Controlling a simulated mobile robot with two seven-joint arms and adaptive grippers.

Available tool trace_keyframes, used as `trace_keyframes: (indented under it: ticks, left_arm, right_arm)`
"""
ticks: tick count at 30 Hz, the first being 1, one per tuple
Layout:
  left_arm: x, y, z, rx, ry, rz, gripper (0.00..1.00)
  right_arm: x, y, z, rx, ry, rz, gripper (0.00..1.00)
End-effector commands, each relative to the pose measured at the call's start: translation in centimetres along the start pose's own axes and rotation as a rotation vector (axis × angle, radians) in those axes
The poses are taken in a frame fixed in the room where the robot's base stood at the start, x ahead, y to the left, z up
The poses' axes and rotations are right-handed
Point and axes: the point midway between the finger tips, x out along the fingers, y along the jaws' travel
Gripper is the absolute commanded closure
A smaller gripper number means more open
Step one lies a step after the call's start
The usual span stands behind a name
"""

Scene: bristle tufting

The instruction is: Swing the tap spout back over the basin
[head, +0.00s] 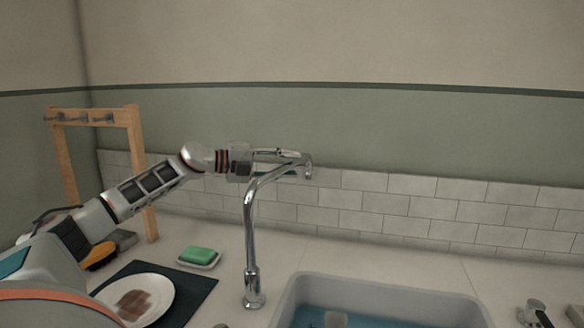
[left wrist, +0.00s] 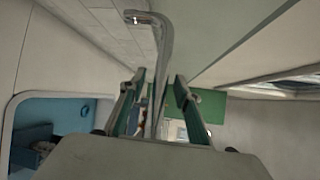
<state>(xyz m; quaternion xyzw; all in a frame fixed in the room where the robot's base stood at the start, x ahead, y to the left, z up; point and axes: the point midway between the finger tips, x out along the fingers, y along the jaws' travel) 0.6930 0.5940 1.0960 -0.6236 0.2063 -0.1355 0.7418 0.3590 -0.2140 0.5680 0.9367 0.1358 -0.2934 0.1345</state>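The chrome tap (head: 250,240) stands upright on the counter at the left of the basin (head: 380,287), which has blue in it. Its spout (head: 268,178) runs right and back towards the tiled wall, its tip bent down. My left gripper (head: 285,160) is at the spout, its fingers partly hidden by it in the head view. In the left wrist view the spout (left wrist: 162,45) passes between the two parted fingers of the left gripper (left wrist: 160,78), with a gap visible beside it. The basin shows at lower left there (left wrist: 20,100). My right gripper is not in view.
A white plate (head: 160,290) with a brown stain lies on a dark mat (head: 203,287). A green sponge (head: 198,254) sits in a white dish. A wooden hook rack (head: 138,175) stands at left. A metal object (head: 535,312) is at lower right. Tiles (head: 400,205) line the wall behind.

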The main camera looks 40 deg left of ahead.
Motion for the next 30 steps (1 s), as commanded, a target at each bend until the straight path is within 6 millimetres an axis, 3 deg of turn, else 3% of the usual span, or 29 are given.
trace_keyframes:
  ticks: [16, 17, 20, 21, 30]
  left_arm:
    - [0.8, -0.1, 0.0, 0.001, 0.001, 0.001, 0.68]
    - [0.8, -0.1, 0.0, 0.001, 0.001, 0.001, 0.7]
    - [0.8, -0.1, 0.0, 0.001, 0.001, 0.001, 0.96]
    - [0.8, -0.1, 0.0, 0.001, 0.001, 0.001, 1.0]
    - [1.0, -0.1, -0.1, 0.002, 0.009, -0.001, 1.0]
  right_arm:
    - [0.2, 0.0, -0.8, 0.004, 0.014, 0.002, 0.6]
    - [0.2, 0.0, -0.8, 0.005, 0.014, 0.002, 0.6]
    - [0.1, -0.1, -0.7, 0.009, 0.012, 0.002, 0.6]
    - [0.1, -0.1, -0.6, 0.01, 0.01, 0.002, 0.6]
    - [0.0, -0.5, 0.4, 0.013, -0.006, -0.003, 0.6]
